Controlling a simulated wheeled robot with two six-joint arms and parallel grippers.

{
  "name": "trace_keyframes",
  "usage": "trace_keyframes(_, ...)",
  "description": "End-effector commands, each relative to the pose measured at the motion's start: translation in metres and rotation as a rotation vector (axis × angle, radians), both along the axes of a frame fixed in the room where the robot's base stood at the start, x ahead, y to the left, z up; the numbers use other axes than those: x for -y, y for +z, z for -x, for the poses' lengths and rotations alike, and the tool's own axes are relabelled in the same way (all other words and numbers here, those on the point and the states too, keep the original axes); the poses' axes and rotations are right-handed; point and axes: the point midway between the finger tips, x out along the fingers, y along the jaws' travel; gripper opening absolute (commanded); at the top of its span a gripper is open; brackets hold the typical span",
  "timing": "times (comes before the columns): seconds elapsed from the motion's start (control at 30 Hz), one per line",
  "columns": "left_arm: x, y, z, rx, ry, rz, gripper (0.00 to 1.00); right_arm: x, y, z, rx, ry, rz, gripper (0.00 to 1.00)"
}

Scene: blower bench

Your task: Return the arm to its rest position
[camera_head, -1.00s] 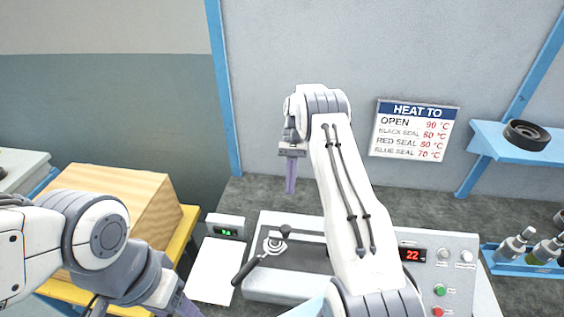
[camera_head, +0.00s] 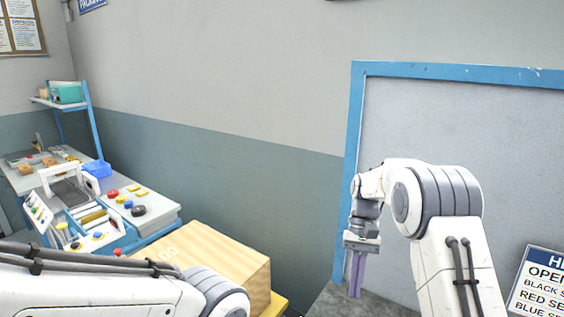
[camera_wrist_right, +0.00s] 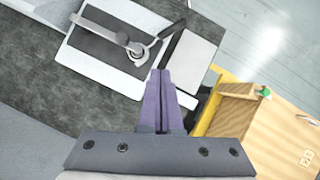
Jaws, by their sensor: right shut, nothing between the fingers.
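My right gripper (camera_head: 357,275) hangs fingers down in front of the blue-framed grey panel, at the right of the head view. Its purple fingers are together with nothing between them. In the right wrist view its fingers (camera_wrist_right: 163,78) point at the bench, above a white device with a lever handle (camera_wrist_right: 125,42). The gripper is apart from everything below it. My left arm crosses the lower left of the head view, and its gripper is out of the picture.
A wooden box (camera_head: 205,262) stands on a yellow stand left of my right arm. A second bench (camera_head: 150,222) with colored parts is at the far left. A sign (camera_head: 540,284) hangs at the right. The dark benchtop (camera_wrist_right: 60,98) has bare room.

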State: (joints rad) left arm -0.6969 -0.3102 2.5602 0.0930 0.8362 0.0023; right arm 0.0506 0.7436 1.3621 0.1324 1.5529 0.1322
Motion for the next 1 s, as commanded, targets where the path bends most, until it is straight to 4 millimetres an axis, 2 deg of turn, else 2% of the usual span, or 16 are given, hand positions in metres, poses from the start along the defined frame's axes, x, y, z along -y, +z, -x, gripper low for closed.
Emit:
trace_keyframes(0.03, 0.0, -0.004, 0.0, 0.0, 0.0, 0.0, 0.63, -0.022, 0.01, 0.013, 0.041, 0.061, 0.003, 0.0)
trace_keyframes(0.2, 0.0, -0.011, 0.0, 0.0, -0.001, 0.0, 0.63, -0.081, 0.03, 0.065, 0.18, 0.251, -0.004, 0.0)
trace_keyframes(0.27, 0.0, -0.014, 0.0, 0.0, -0.001, 0.0, 0.63, -0.097, 0.035, 0.087, 0.227, 0.319, -0.011, 0.0)
trace_keyframes(0.4, 0.0, -0.019, 0.0, 0.0, -0.001, 0.0, 0.63, -0.123, 0.038, 0.144, 0.342, 0.476, -0.038, 0.0)
trace_keyframes(0.6, 0.0, -0.026, 0.0, 0.0, -0.001, 0.0, 0.63, -0.134, 0.026, 0.22, 0.488, 0.68, -0.094, 0.0)
trace_keyframes(0.7, 0.0, -0.028, 0.0, 0.0, -0.001, 0.0, 0.63, -0.132, 0.018, 0.246, 0.538, 0.749, -0.119, 0.0)
trace_keyframes(0.83, 0.0, -0.029, 0.0, 0.0, -0.001, 0.0, 0.63, -0.129, 0.011, 0.264, 0.573, 0.8, -0.14, 0.0)
trace_keyframes(1.0, 0.0, -0.029, 0.0, 0.0, -0.001, 0.0, 0.63, -0.128, 0.009, 0.269, 0.583, 0.814, -0.146, 0.0)
